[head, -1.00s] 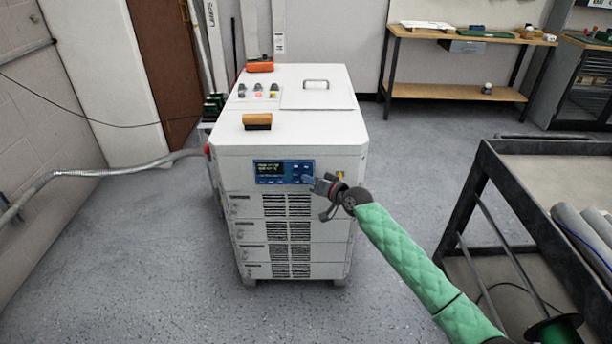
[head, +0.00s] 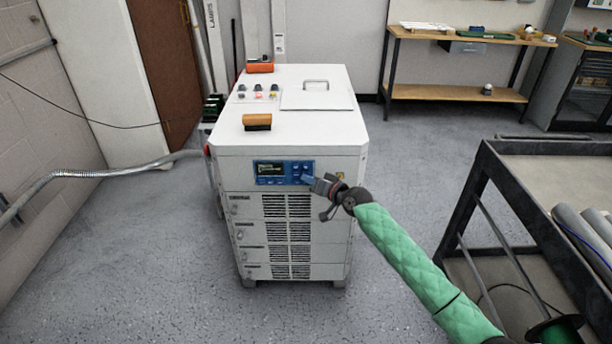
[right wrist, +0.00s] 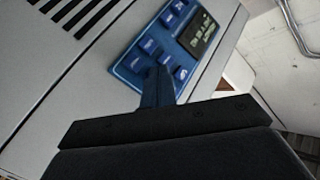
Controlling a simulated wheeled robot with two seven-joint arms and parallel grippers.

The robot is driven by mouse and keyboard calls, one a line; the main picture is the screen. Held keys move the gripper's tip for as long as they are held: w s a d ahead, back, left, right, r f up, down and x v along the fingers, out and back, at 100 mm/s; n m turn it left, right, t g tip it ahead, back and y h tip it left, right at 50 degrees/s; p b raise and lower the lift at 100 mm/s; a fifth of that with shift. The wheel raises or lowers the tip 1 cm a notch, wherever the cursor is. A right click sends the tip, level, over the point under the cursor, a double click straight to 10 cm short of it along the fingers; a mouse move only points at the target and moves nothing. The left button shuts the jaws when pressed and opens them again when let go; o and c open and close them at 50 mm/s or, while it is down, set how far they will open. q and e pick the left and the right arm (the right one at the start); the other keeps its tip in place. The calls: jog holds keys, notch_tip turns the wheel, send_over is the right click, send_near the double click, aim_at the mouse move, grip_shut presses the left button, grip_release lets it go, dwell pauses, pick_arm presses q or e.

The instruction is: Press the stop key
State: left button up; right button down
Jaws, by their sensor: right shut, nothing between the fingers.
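A blue control panel (head: 285,172) with a dark display (head: 270,169) and several small blue keys is on the upper front of a white cabinet (head: 290,140). My right gripper (head: 306,179) is shut and empty, its tips at the panel's lower right part. In the right wrist view the shut fingers (right wrist: 157,82) reach the panel (right wrist: 165,50) beside the keys and cover part of it. The key labels are too small to read, so I cannot tell which is the stop key or whether the tips touch one. My left gripper is not in view.
A dark-framed cart (head: 545,170) with grey rolls stands at the right. An orange-black block (head: 257,122) lies on the cabinet top near several small knobs. A grey hose (head: 100,172) runs in from the left. A wooden bench (head: 460,92) stands at the back.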

jog(key=shift+s+p, duration=0.35)
jog(key=shift+s, duration=0.3)
jog(key=s+p, duration=0.3)
jog(key=s, duration=0.2)
dwell(0.4)
dwell(0.9)
